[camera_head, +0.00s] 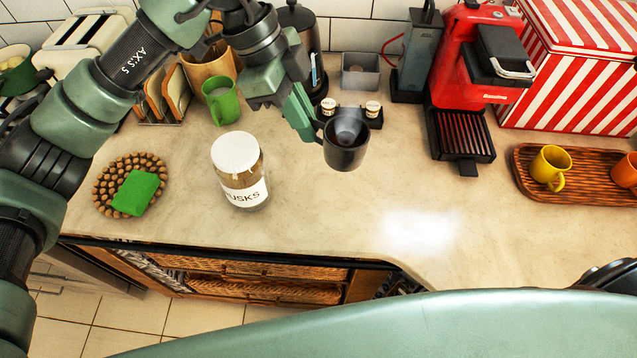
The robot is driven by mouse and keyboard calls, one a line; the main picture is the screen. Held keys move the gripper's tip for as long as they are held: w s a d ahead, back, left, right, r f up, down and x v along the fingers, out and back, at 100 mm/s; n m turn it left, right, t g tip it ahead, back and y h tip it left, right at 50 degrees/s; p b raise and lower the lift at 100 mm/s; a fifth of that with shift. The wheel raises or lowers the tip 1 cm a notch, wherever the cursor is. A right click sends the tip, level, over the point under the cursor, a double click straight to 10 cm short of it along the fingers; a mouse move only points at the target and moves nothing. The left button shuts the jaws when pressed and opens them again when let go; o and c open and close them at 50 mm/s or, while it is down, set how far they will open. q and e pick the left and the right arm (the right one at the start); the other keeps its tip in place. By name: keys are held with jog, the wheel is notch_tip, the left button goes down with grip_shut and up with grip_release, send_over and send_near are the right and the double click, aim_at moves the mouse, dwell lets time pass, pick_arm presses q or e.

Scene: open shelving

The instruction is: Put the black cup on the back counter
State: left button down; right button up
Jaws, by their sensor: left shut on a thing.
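The black cup (346,155) is at the middle of the head view, over the back counter (330,215). My left gripper (308,125) comes in from the upper left and is shut on the cup at its left side, where the handle is. The cup looks upright, with its dark inside showing. I cannot tell whether its base touches the counter or hangs a little above it. My right gripper is not in view.
A rusks jar (241,178) stands left of the cup. A green cup (221,103), toast rack (163,98) and small condiment holder (358,115) stand behind. A red coffee machine (470,65) and wooden tray (590,190) are right. The counter's front middle is clear.

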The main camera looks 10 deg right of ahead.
pick_arm(q)
notch_tip(320, 180, down, 16)
jog(key=shift+p, duration=1)
jog(key=c, duration=1.5)
grip_release()
jog(key=shift+c, duration=0.2)
jog(key=b+v, duration=0.1)
jog(key=v, duration=1.1)
jog(key=shift+b, duration=0.4)
